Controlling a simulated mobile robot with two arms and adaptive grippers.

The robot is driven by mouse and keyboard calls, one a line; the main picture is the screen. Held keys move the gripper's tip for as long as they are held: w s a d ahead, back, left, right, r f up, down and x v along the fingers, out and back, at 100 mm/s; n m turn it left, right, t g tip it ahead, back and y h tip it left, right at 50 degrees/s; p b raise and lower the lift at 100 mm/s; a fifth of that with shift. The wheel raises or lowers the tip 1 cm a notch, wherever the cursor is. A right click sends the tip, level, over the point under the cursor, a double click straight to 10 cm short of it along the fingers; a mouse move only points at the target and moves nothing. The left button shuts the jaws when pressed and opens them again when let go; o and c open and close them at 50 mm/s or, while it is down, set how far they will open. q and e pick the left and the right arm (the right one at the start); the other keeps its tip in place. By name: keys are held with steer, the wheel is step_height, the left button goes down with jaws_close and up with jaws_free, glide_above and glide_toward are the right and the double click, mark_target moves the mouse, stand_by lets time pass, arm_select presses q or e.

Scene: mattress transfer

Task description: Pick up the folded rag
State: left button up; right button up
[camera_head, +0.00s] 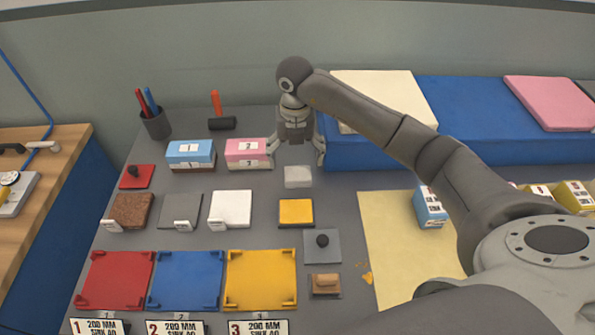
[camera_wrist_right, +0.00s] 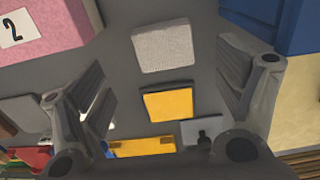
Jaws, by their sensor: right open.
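The folded rag, which I take to be the light grey square (camera_head: 298,176), lies flat on the grey table. It also shows in the right wrist view as a light grey textured square (camera_wrist_right: 163,45), at upper middle. My right gripper (camera_head: 295,154) is open and empty, pointing down. In the head view its fingers are just behind the rag, spread wider than it. In the wrist view the fingers (camera_wrist_right: 160,92) stand either side of the scene, and nothing is between them and the rag. My left gripper is not in view.
A pink box (camera_head: 247,148) stands close left of the gripper and a blue mattress block (camera_head: 360,152) close right. Red, blue and yellow trays (camera_head: 262,278) line the front.

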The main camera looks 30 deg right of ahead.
mark_target(298, 173)
steer(key=shift+f, duration=0.75)
steer(key=f+p, duration=0.1)
steer(key=f, duration=0.1)
steer(key=f+p, duration=0.1)
steer(key=f, duration=0.1)
steer(key=shift+s+d, duration=0.2)
steer(key=shift+f, duration=0.55)
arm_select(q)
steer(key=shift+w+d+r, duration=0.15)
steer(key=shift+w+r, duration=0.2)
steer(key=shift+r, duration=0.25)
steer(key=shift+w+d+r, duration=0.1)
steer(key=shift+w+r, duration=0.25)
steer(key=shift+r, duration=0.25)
arm_select(e)
steer(key=c, duration=0.9)
